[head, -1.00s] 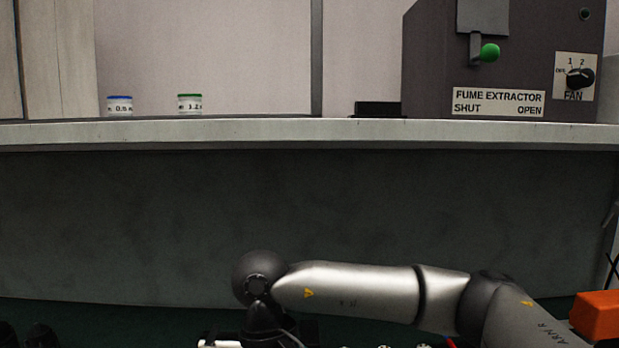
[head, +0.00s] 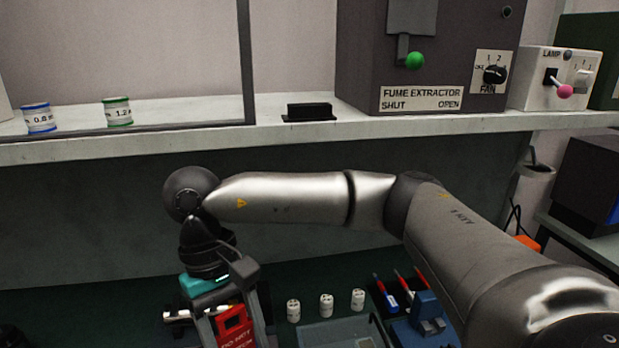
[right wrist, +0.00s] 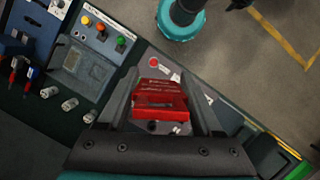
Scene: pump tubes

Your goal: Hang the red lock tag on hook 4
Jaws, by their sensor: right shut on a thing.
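The red lock tag (head: 232,320) with white lettering is held between the fingers of my right gripper (head: 230,322) in the head view, above the dark green bench top. In the right wrist view the red lock tag (right wrist: 159,103) sits between the two fingers of my right gripper (right wrist: 160,105), which is shut on it. Hook 4 is not visible in these frames. My left gripper is not in view.
Several white cylinders (head: 326,305) stand right of the gripper, beside a grey tray (head: 340,335) and a blue holder (head: 420,322). A shelf (head: 300,138) carries two jars and the fume extractor box (head: 430,60). A lamp switch box (head: 552,80) stands at right.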

